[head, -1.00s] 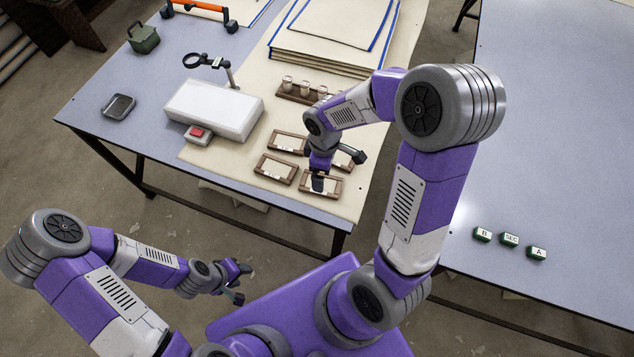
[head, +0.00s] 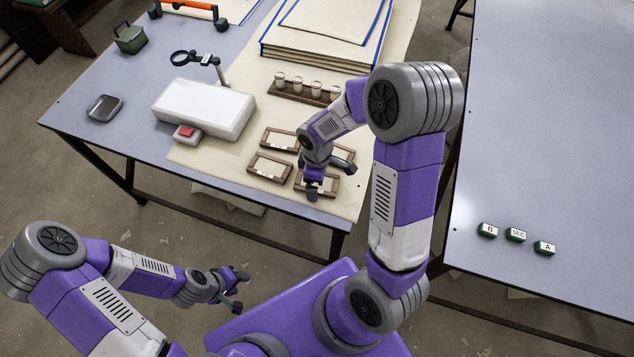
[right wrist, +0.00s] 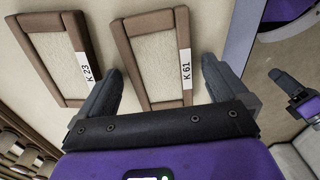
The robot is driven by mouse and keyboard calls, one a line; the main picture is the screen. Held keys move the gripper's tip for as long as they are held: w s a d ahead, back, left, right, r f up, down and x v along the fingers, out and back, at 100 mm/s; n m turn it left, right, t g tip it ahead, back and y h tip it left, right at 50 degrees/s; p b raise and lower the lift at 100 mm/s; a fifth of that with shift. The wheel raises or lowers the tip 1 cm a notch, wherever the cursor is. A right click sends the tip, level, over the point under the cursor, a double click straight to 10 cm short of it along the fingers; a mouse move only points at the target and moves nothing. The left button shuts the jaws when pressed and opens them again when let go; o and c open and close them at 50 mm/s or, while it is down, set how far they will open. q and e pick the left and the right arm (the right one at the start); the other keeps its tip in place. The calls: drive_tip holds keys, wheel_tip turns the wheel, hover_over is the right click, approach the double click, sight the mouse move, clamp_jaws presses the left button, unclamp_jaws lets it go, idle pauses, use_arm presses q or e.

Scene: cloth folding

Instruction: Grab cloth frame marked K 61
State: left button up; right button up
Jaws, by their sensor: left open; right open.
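The cloth frame marked K 61 (right wrist: 150,62) is a brown wooden rectangle around pale cloth, with a white label on one side. It lies flat between the fingertips of my open right gripper (right wrist: 160,72) in the right wrist view; I see no grip on it. In the head view my right gripper (head: 328,177) is over the near right of the group of frames, and the near frame (head: 326,187) under it is partly hidden. Labels are too small to read there. My left gripper (head: 238,291) is open and empty, off the table's near edge.
A frame marked K 23 (right wrist: 55,60) lies beside K 61. Other frames (head: 270,167) lie close by. A rack of spools (head: 305,93), a white box (head: 205,107) and stacked boards (head: 325,45) stand on the table. Green labelled blocks (head: 515,235) sit on the right table.

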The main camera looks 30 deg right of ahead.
drive_tip(key=c, duration=1.1)
